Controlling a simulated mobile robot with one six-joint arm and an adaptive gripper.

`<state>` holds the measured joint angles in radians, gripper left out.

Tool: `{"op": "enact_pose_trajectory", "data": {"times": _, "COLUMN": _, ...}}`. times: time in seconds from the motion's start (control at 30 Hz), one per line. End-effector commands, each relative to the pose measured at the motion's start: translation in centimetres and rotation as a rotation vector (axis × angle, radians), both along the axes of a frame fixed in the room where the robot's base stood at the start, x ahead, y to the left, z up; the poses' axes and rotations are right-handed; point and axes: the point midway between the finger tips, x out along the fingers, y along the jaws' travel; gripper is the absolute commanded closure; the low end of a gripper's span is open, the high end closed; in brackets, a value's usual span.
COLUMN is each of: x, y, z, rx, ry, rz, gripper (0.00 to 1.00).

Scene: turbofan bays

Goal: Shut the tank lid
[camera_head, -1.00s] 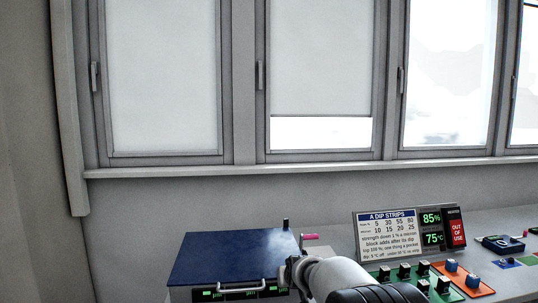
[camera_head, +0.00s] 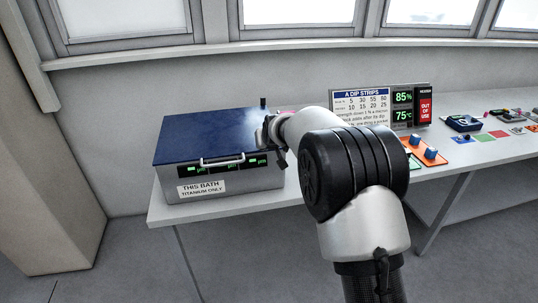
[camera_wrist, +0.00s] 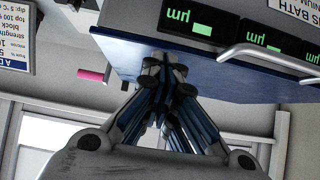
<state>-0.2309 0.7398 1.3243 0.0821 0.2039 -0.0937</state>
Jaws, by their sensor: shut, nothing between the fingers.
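The tank (camera_head: 232,183) is a grey box labelled "THIS BATH TITANIUM ONLY" at the left end of the bench. Its dark blue lid (camera_head: 205,135) lies flat over the top, with a pale handle (camera_head: 222,161) at the front edge. The lid (camera_wrist: 225,75) and handle (camera_wrist: 268,53) also show in the wrist view. My gripper (camera_head: 272,135) is at the lid's right edge, partly hidden by my arm. In the wrist view my gripper (camera_wrist: 165,72) is shut and empty, its fingertips close by the lid; I cannot tell whether they touch.
Green displays (camera_head: 195,169) sit on the tank's front. A dip-strip sign (camera_head: 361,104) and readouts (camera_head: 402,106) stand behind my arm. Windows line the back wall.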

Motion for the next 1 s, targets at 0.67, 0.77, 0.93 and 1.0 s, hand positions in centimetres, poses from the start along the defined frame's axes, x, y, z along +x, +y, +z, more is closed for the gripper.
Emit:
{"op": "enact_pose_trajectory", "data": {"times": 0.67, "x": -8.9, "y": -2.3, "z": -2.9, "rx": 0.0, "ry": -0.004, "rz": 0.0, "gripper": 1.0}}
{"op": "enact_pose_trajectory", "data": {"times": 0.77, "x": -9.8, "y": -2.7, "z": -2.2, "rx": 0.002, "ry": 0.002, "rz": -0.001, "gripper": 1.0}}
{"op": "enact_pose_trajectory", "data": {"times": 0.93, "x": -14.6, "y": -4.9, "z": 1.4, "rx": 0.012, "ry": 0.054, "rz": -0.006, "gripper": 1.0}}
{"op": "enact_pose_trajectory", "data": {"times": 1.0, "x": -18.1, "y": -6.4, "z": 3.0, "rx": 0.014, "ry": 0.091, "rz": -0.013, "gripper": 1.0}}
